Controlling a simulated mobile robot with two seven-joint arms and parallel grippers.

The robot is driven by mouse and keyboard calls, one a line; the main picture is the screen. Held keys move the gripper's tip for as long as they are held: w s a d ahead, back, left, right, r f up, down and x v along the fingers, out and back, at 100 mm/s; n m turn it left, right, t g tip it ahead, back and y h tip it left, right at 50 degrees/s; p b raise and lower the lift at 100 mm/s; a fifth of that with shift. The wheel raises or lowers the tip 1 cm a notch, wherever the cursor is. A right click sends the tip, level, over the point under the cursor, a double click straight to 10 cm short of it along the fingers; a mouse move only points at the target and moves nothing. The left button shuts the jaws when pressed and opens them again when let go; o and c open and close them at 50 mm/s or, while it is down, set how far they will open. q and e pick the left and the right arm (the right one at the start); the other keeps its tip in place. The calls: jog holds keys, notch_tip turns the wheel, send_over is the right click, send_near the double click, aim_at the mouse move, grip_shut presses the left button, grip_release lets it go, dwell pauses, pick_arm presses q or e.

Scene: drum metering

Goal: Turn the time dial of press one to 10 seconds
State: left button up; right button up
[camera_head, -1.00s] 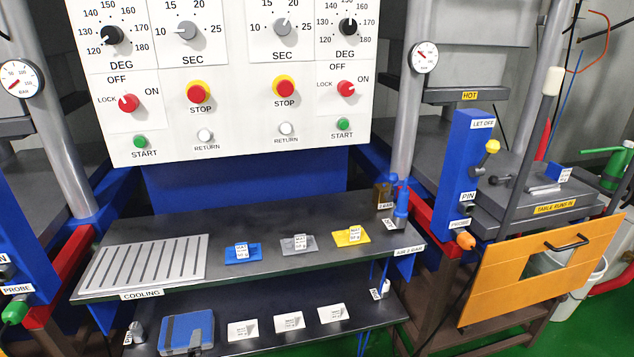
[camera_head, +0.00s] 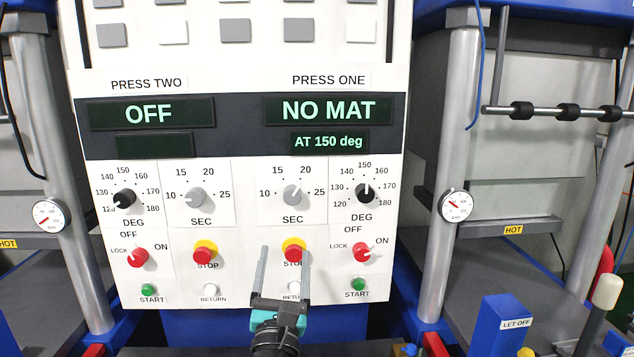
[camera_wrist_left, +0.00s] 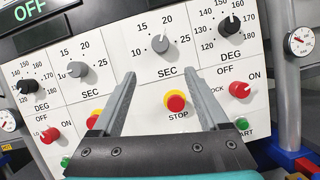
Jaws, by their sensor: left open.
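The time dial of press one (camera_head: 293,194) is the grey SEC knob on the white panel, right of the middle. Its pointer is tilted up and right, near the 20 mark. It also shows in the left wrist view (camera_wrist_left: 160,44), just beyond my fingers. My left gripper (camera_head: 285,250) is open and empty, with fingers pointing up at the panel, below the dial and apart from it. In the left wrist view its fingertips (camera_wrist_left: 160,74) spread below the dial. My right gripper is not in view.
A red stop button (camera_head: 293,248) lies behind my left fingers. Press one's black DEG dial (camera_head: 366,193) is right of the time dial; press two's SEC dial (camera_head: 197,197) is left. The display (camera_head: 328,110) reads NO MAT, AT 150 deg.

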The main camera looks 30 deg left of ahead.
aim_at(292, 198)
pick_arm(q)
jog(key=x, duration=0.4)
jog(key=p+x, duration=0.1)
jog(key=x, duration=0.4)
jog(key=r+x, duration=0.1)
jog(key=x, duration=0.4)
jog(key=shift+s+d+p, duration=0.1)
jog(key=shift+d+p, duration=0.1)
jog(key=shift+p, duration=0.1)
jog(key=shift+w+a+r+m, duration=0.25)
jog(key=shift+w+a+m, duration=0.1)
jog(key=shift+w, duration=0.35)
jog(key=shift+c, duration=0.3)
grip_shut()
